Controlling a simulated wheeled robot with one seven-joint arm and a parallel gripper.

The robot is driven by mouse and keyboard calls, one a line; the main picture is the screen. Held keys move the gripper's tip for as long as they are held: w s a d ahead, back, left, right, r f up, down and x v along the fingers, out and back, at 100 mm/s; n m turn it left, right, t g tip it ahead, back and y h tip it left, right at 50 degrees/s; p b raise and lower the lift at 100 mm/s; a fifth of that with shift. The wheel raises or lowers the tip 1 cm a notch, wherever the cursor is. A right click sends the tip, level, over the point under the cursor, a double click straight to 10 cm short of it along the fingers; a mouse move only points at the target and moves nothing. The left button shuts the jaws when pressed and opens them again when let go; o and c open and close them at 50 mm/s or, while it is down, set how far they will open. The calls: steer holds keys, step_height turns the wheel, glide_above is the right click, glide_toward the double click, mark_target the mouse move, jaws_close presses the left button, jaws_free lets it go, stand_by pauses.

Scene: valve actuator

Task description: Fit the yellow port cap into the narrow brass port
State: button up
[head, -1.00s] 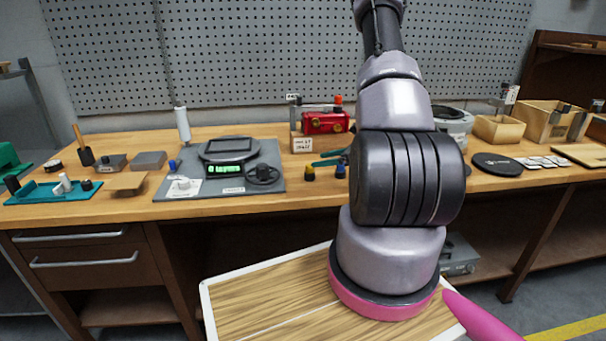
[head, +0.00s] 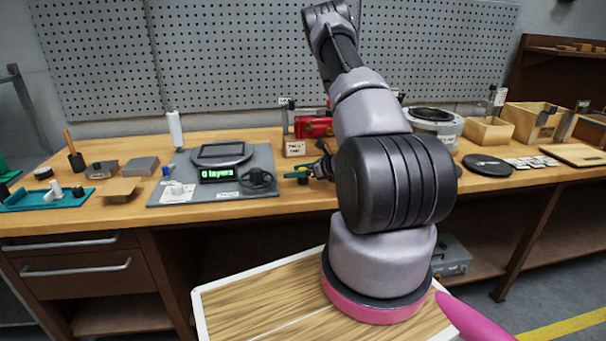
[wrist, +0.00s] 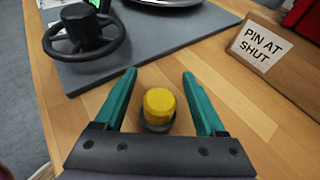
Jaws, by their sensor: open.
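The yellow port cap (wrist: 158,103) stands upright on the wooden bench in the wrist view, with a dark lower part below its yellow top. My gripper (wrist: 159,78) is open, with its two teal fingers on either side of the cap and visible gaps to both. In the head view my gripper (head: 310,173) is small and partly hidden beside my arm, low over the bench's front part. The red valve body (head: 313,127) stands at the back of the bench, partly behind my arm. Its brass ports are hidden in the head view now.
A grey mat (wrist: 190,32) with a black handwheel (wrist: 85,28) lies left of my gripper. A "PIN AT SHUT" sign (wrist: 258,44) stands beyond it to the right. Bare bench lies between them. A white ring-shaped unit (head: 434,122) and wooden bins (head: 487,133) stand farther right.

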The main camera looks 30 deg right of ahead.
steer(key=shift+w, duration=0.2)
steer(key=shift+a, duration=0.1)
jaws_close()
